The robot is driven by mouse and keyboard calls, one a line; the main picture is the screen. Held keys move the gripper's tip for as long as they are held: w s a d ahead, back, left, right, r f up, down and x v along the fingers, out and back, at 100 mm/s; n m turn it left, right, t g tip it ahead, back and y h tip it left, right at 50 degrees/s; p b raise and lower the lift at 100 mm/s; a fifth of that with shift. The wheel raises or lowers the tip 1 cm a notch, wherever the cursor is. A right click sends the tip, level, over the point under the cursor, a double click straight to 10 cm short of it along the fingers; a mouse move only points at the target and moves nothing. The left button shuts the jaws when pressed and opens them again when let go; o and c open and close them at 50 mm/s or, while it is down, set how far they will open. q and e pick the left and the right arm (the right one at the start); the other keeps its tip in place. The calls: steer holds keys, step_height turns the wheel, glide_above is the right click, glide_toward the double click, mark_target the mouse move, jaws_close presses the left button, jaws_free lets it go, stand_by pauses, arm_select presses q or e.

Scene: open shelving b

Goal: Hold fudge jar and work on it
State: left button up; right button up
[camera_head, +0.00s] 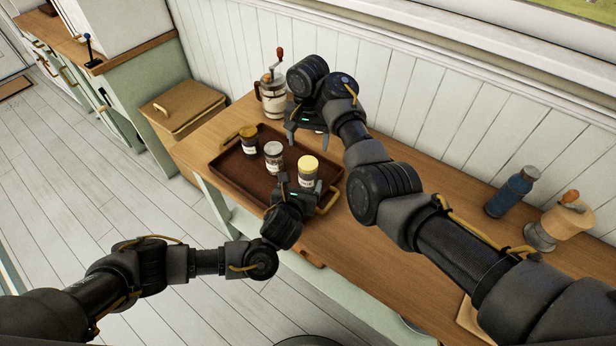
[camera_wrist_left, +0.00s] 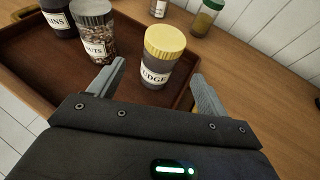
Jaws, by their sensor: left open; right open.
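The fudge jar (camera_head: 308,172) is a short dark jar with a yellow lid. It stands upright near the right end of the brown tray (camera_head: 235,178), and its label reads "UDGE" in the left wrist view (camera_wrist_left: 155,70). My left gripper (camera_head: 297,187) is open at the jar's near side. In its wrist view the two fingers (camera_wrist_left: 157,78) point forward to the left and right of the jar; contact cannot be told. My right gripper (camera_head: 306,132) is open and appears empty, above the tray's far edge, pointing down.
A nuts jar (camera_head: 273,158) and a dark-lidded jar (camera_head: 248,142) stand left in the tray. A green-lidded jar (camera_wrist_left: 207,18) stands beyond the tray.

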mark_target(306, 175)
arm_select(q)
steer(key=x, duration=0.8)
steer(key=shift+w+d, duration=0.1)
arm_select(e)
steer(key=shift+s+r, duration=0.1)
steer(key=shift+s, duration=0.1)
steer(key=shift+s+r, duration=0.1)
arm_select(q)
steer(key=shift+c, duration=0.3)
